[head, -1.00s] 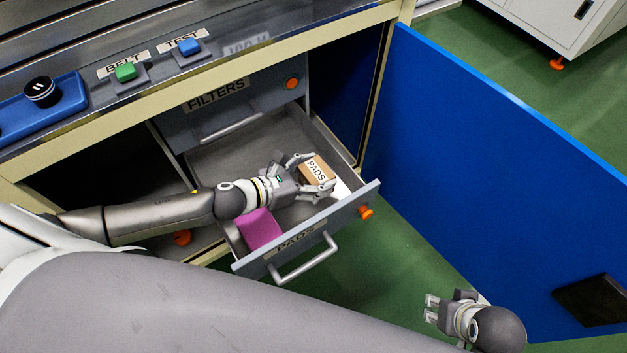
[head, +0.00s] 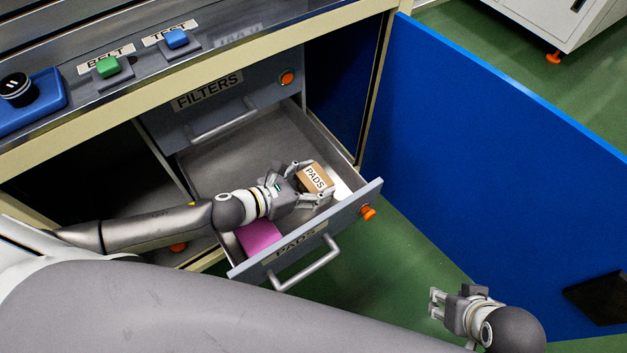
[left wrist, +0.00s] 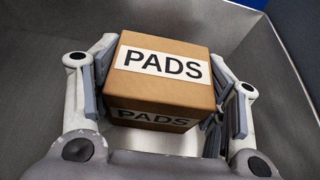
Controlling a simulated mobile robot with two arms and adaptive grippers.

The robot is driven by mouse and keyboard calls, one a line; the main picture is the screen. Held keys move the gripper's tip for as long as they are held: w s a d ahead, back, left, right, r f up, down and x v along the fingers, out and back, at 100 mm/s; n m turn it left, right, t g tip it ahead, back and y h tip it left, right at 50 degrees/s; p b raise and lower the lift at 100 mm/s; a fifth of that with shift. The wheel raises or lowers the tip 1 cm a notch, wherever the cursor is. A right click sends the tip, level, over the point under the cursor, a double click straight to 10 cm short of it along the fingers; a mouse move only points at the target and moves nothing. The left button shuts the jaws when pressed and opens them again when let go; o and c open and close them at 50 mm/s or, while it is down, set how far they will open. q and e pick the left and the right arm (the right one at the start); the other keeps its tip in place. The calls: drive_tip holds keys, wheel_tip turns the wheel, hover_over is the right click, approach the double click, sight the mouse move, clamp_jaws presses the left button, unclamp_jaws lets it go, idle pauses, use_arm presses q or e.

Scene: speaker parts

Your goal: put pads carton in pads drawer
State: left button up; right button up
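The pads carton (head: 315,178) is a small brown box with a white PADS label. In the left wrist view the carton (left wrist: 168,62) sits between the two fingers of my left gripper (left wrist: 165,100), with the finger pads against or very close to its sides. In the head view my left gripper (head: 308,185) is inside the open pads drawer (head: 345,212), toward its right end. I cannot tell whether the carton rests on the drawer floor. My right gripper (head: 437,304) is at the lower right, outside the drawer, with its fingers apart and empty.
A magenta item (head: 258,238) lies in the drawer's front left, beside my left arm. Something white (head: 342,190) lies near the carton. The filters drawer (head: 215,100) above is shut. A blue door (head: 480,150) stands open at the right. The drawer's back is bare.

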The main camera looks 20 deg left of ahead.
use_arm(q)
drive_tip(key=o, duration=0.4)
drive_tip(key=shift+o, duration=0.2)
drive_tip(key=shift+r, duration=0.1)
drive_tip(key=p+v, duration=0.1)
drive_tip(key=v, duration=0.9)
drive_tip(key=shift+s, duration=0.1)
drive_tip(key=shift+v, duration=0.95)
drive_tip(key=shift+r, duration=0.15)
